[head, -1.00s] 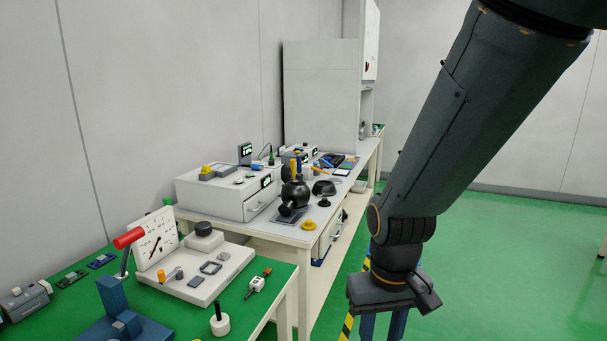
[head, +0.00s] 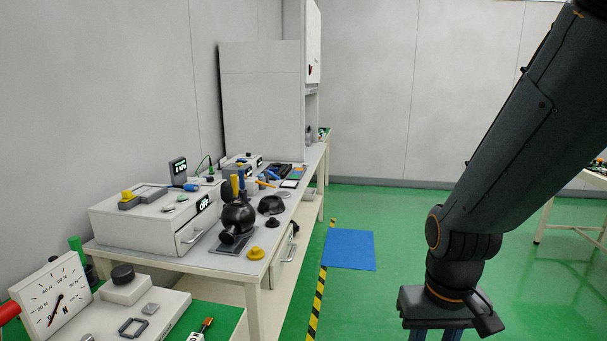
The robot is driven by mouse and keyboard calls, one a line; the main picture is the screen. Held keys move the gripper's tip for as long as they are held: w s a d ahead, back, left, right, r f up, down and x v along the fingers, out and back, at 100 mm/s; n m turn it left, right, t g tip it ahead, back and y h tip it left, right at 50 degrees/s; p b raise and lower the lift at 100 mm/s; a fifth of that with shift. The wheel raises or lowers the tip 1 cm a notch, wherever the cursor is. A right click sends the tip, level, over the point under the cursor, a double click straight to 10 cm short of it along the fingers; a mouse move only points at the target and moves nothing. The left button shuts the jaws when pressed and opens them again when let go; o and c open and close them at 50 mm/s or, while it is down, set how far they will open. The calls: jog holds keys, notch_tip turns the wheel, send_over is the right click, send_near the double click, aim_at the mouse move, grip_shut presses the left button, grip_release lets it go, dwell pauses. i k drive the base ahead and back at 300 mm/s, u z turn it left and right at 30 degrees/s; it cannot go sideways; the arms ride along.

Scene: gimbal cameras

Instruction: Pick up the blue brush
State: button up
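I cannot pick out a blue brush for certain; the small parts on the white bench are too small to tell. A blue-tipped tool (head: 190,187) lies on top of the white drawer box (head: 135,229). Yellow and blue upright handles (head: 238,181) stand just behind the black ball-shaped stand (head: 237,216). A thin blue and orange item (head: 266,182) lies farther back. My gripper (head: 436,335) is at the bottom right, well right of the bench and over the floor. Only the tops of its blue fingers show; the tips are cut off by the frame edge.
The white bench (head: 262,265) runs along the wall to a tall white cabinet (head: 262,100). A nearer green-topped table (head: 222,322) holds a dial panel (head: 52,298). A blue mat (head: 349,250) lies on open green floor beside yellow-black tape (head: 318,308). Another table stands far right (head: 570,226).

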aim_at(241, 173)
jog(key=z, duration=0.5)
jog(key=i, duration=1.65)
jog(key=u, duration=0.35)
jog(key=i, duration=1)
jog(key=u, duration=1.6)
jog(key=i, duration=1)
jog(key=u, duration=0.15)
